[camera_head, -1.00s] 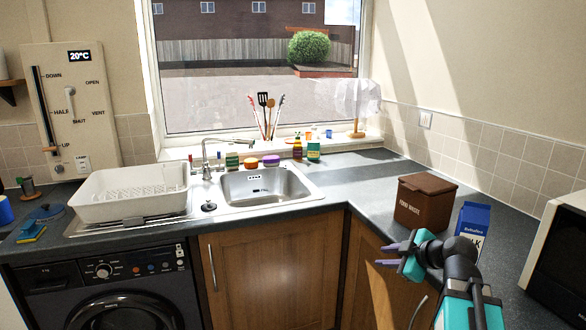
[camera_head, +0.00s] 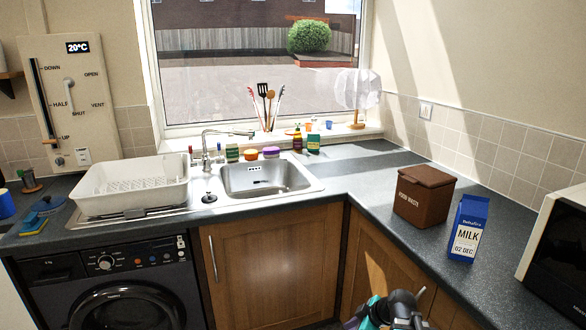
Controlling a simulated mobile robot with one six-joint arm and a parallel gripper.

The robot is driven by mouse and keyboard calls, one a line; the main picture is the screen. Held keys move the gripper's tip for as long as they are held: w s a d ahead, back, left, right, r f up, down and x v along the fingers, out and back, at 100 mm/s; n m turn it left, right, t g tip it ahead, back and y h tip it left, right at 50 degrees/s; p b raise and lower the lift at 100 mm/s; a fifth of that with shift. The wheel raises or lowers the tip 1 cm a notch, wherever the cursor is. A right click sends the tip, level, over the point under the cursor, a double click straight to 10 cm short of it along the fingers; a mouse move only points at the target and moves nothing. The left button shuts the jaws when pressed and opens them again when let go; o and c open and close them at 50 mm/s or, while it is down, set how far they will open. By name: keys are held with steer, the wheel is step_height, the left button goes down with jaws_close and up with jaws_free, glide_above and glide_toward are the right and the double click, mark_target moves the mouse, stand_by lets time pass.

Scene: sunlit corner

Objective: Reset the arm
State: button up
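My arm (camera_head: 397,308) shows only at the bottom edge, right of centre, below the worktop front and in front of the wooden cupboard. A teal part of it (camera_head: 372,316) is visible beside dark joints. My gripper's fingertips are cut off or too hidden to make out, so I cannot tell whether it is open or shut. No object is seen held.
A blue milk carton (camera_head: 469,228) and a brown food waste box (camera_head: 424,196) stand on the right worktop (camera_head: 400,250). A white microwave (camera_head: 560,235) is at the right edge. The sink (camera_head: 265,177) and white dish rack (camera_head: 132,186) are at left.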

steer(key=s+a+f+m+g+h, duration=0.1)
steer(key=s+a+f+g, duration=0.2)
steer(key=s+f, duration=0.55)
steer(key=s+a+f+m+g, duration=0.1)
steer(key=s+a+f+g, duration=0.1)
steer(key=s+f, duration=0.65)
steer(key=s+d+f+m+g+h, duration=0.2)
steer(key=s+f+m, duration=0.3)
steer(key=s, duration=0.3)
steer(key=s+d+f+m+g+h+p, duration=0.1)
steer(key=s+d+f+m+g+h, duration=0.1)
steer(key=s+f+m, duration=0.3)
steer(key=shift+s+d+f+g, duration=0.3)
steer(key=shift+s+d+f, duration=0.25)
steer(key=shift+s, duration=1.65)
